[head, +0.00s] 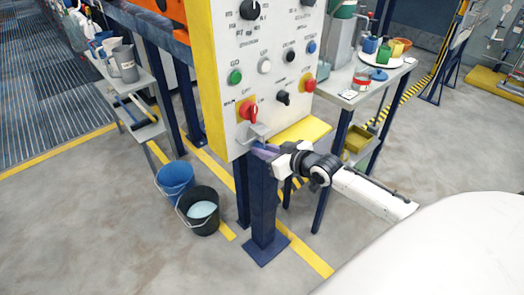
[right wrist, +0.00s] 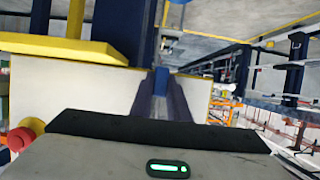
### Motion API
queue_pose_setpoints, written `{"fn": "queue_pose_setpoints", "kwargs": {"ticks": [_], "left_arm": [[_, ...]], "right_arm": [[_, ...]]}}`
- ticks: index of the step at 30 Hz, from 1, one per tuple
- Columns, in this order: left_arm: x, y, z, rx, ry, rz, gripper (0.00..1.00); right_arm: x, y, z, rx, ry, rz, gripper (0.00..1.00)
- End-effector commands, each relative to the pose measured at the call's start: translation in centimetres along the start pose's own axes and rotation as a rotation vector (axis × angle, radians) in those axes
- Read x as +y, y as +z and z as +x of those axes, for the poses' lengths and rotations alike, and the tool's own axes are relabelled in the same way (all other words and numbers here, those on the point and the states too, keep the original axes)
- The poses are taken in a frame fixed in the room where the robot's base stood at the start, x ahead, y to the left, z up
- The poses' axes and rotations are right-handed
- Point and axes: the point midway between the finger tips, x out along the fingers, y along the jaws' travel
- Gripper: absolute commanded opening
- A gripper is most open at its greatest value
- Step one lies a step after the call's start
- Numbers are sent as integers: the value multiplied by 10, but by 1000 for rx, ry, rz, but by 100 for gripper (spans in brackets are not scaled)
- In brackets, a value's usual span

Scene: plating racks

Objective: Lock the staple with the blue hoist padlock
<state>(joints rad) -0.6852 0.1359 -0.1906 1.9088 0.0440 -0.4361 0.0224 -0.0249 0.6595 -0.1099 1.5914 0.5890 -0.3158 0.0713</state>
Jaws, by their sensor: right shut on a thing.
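The control panel (head: 262,75) carries a red rotary switch (head: 250,110) on a yellow plate near its lower left. A grey metal staple bracket (head: 257,131) sits just below that switch. My right gripper (head: 262,149) is at the panel's lower edge, just below the staple bracket. In the right wrist view the right gripper (right wrist: 161,100) is shut on a small blue thing, which looks like the blue hoist padlock (right wrist: 161,80). Its shackle cannot be made out, and whether it touches the staple cannot be told. My left gripper is not in view.
A yellow ledge (head: 302,131) juts out right of the gripper. A dark blue post (head: 262,205) stands below the panel. A blue bucket (head: 175,180) and a black bucket (head: 202,212) stand on the floor at left. A side table (head: 340,96) stands at right.

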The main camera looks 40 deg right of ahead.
Motion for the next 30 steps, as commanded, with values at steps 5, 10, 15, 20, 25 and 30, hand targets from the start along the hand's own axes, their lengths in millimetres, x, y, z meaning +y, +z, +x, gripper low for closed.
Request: {"fn": "queue_pose_setpoints", "kwargs": {"ticks": [5,10,15,20,25,30], "left_arm": [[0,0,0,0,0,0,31],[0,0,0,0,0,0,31],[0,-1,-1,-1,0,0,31],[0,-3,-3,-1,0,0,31],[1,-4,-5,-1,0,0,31],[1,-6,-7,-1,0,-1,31]], "right_arm": [[0,-1,0,2,0,0,9],[0,-1,0,2,0,0,0],[0,-2,-1,2,0,0,0],[0,-4,-2,2,0,0,0],[0,-7,-2,2,0,0,0],[0,-9,-3,2,0,0,0]]}}
